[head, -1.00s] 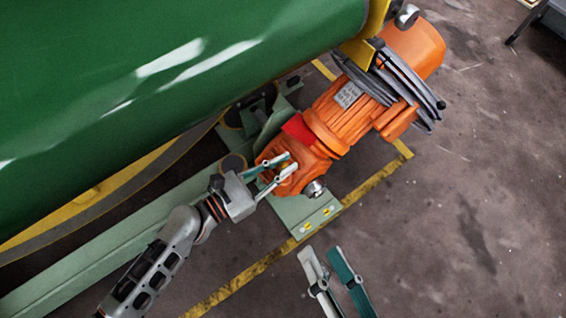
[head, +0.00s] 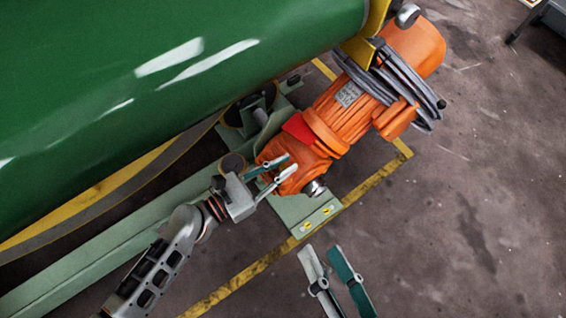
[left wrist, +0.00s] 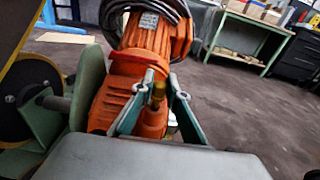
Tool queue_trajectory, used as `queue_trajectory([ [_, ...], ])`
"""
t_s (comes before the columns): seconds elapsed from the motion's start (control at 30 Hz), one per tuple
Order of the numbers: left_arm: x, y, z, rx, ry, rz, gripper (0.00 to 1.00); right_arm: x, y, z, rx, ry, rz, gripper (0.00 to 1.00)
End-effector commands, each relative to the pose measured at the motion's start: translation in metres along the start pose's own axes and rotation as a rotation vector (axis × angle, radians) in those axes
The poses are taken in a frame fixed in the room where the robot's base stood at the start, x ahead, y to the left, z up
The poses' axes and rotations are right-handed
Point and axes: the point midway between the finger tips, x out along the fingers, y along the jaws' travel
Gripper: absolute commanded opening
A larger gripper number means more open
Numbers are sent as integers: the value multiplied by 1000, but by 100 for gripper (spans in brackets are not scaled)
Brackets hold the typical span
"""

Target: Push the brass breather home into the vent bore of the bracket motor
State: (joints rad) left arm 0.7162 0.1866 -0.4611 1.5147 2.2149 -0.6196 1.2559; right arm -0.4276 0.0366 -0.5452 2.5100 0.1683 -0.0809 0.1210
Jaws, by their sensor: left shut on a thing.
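The orange bracket motor (head: 348,110) lies aslant at the centre of the head view, its gear housing at the lower left end. It also fills the middle of the left wrist view (left wrist: 115,98). My left gripper (head: 287,167) is over the gear housing, shut on the brass breather (left wrist: 157,93). In the left wrist view the breather stands roughly upright between the fingers, above an orange part of the housing. The vent bore is hidden, and I cannot tell how deep the breather sits. My right gripper (head: 322,250) is open and empty, below the motor in the picture.
A large green drum (head: 180,80) covers the upper left. Grey cable (head: 385,85) is coiled around the motor. A pale green base frame (head: 310,212) lies beneath it, with a yellow floor line (head: 245,270) alongside. A workbench (left wrist: 250,35) stands far back.

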Motion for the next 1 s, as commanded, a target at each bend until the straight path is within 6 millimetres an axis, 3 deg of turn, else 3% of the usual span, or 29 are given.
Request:
queue_trajectory([
  [0.97, 2, 0, -21, -1, -2, 0, 0, 0, 0, 0, 1, 0, 0, 40],
  [1.0, 2, -1, -21, -1, -2, 0, 16, 0, 0, 0, 1, 0, 0, 40],
])
